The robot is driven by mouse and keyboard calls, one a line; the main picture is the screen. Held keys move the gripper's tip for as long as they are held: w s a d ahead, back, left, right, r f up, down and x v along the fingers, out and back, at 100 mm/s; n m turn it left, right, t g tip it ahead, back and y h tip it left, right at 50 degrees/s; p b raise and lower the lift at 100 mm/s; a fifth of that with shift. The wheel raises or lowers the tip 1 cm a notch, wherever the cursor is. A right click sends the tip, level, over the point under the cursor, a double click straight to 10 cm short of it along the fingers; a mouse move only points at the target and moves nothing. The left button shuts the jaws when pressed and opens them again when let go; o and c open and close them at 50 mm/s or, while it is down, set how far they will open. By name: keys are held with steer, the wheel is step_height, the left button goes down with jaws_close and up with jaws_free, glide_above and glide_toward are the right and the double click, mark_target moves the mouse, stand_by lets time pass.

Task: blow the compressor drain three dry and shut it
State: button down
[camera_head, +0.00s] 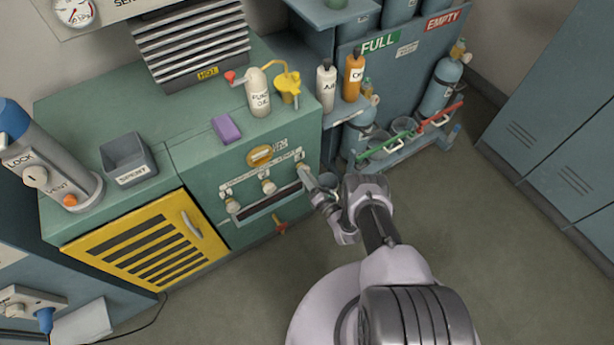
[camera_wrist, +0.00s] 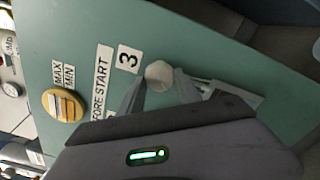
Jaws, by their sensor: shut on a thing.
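The compressor's green front panel (camera_head: 225,165) carries a row of three pale drain knobs. Drain three (camera_head: 300,167) is the rightmost; in the wrist view its round, pale knob (camera_wrist: 159,73) sits beside the "3" label (camera_wrist: 128,60). My gripper (camera_head: 307,175) is at this knob, and in the wrist view its two fingers (camera_wrist: 160,83) are closed on either side of it. Drain one (camera_head: 233,206) and drain two (camera_head: 268,187) stand to the left. No spray or drip shows at drain three. The outlet beneath the knob is hidden by my gripper.
An oil sight glass (camera_head: 261,154) is above. Bottles, a purple sponge (camera_head: 226,129) and a SPENT bin (camera_head: 127,160) stand on top. Open floor lies right.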

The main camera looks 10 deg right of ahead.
steer(key=shift+s+f+n, duration=0.1)
steer(key=shift+n, duration=0.9)
steer(key=c, duration=0.8)
jaws_free()
steer(key=shift+c, duration=0.2)
steer(key=v, duration=1.7)
steer(key=shift+s, duration=0.15)
